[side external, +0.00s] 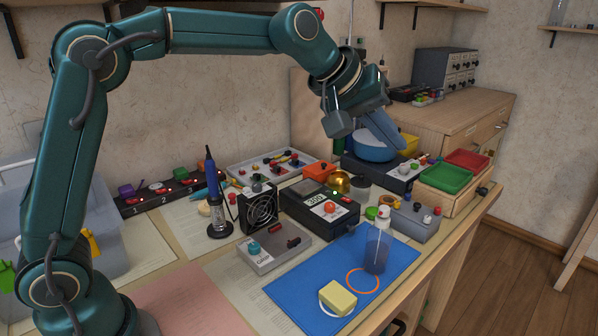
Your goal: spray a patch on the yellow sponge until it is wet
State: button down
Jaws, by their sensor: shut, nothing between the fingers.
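The yellow sponge (338,298) lies near the front of a blue mat (318,262), over part of a white ring (325,308). A clear bottle with bluish contents (376,250) stands upright on the mat, behind and right of the sponge, beside an orange ring (362,281). It looks like the spray bottle; its top is small and pale. My gripper (342,124) is high above the back of the bench, well apart from both bottle and sponge. It is shut and empty. Its fingertips are small and partly hard to make out. I cannot tell whether the sponge is wet.
A black meter box (320,213), a grey box with knobs (268,250) and a grey button box (412,220) crowd around the mat. A blue rounded object (375,146) is behind my gripper. Green (444,178) and red bins stand at right. The mat's left part is clear.

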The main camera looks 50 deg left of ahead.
dwell(0.3)
send_over(384, 211)
jog(key=f, duration=0.7)
jog(key=shift+s+a+f, duration=0.15)
jog(key=shift+s+f, duration=0.05)
jog(key=shift+f, duration=0.1)
jog(key=shift+a+f, duration=0.15)
jog(key=shift+f, duration=0.45)
dwell(1.3)
jog(key=shift+f, duration=0.4)
dwell(0.3)
jog(key=shift+r, duration=0.45)
